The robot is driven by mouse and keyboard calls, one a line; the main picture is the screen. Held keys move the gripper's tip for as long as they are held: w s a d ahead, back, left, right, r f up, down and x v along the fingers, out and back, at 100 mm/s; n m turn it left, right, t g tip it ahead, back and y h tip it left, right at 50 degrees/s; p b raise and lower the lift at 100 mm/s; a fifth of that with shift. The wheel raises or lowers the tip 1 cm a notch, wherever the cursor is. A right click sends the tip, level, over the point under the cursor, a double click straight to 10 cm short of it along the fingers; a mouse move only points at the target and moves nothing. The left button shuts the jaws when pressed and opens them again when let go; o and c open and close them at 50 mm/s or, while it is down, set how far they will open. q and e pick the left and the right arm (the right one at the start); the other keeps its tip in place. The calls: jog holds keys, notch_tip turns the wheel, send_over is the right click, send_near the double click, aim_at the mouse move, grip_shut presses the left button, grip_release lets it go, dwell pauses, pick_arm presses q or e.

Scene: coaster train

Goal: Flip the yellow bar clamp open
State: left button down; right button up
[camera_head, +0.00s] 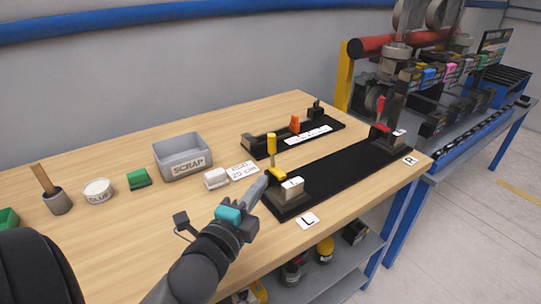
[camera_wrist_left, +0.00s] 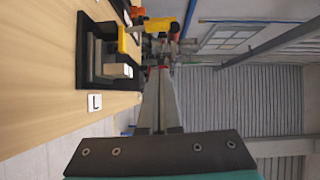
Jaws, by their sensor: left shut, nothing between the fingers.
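The yellow bar clamp (camera_head: 271,146) stands at the left end of a long black fixture (camera_head: 335,172), by the "L" label. Its yellow handle points up, and its lower yellow part sits against a pale block (camera_head: 289,188). In the left wrist view the clamp (camera_wrist_left: 128,41) appears sideways at the upper left, its handle (camera_wrist_left: 159,24) pointing right. My left gripper (camera_head: 263,180) is shut and empty, its tips just left of the clamp's base in the head view. The wrist view shows the shut fingers (camera_wrist_left: 160,98) apart from the handle. My right gripper is not in view.
A red clamp (camera_head: 380,108) stands at the fixture's right end. Behind is a smaller black fixture (camera_head: 270,143) with an orange part (camera_head: 294,123).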

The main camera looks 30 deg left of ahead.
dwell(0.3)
pick_arm(q)
send_near(271, 152)
jog(key=w+d+r, duration=0.2)
jog(key=w+d, duration=0.1)
jog(key=w, duration=0.2)
jog(key=shift+w+a+f+b, duration=0.1)
jog(key=shift+w+a+b, duration=0.2)
jog(key=shift+w+a, duration=0.35)
jog(key=shift+w+a+f+b, duration=0.1)
jog(key=shift+w+a+b, duration=0.2)
jog(key=shift+a, duration=0.55)
jog(key=shift+r, duration=0.1)
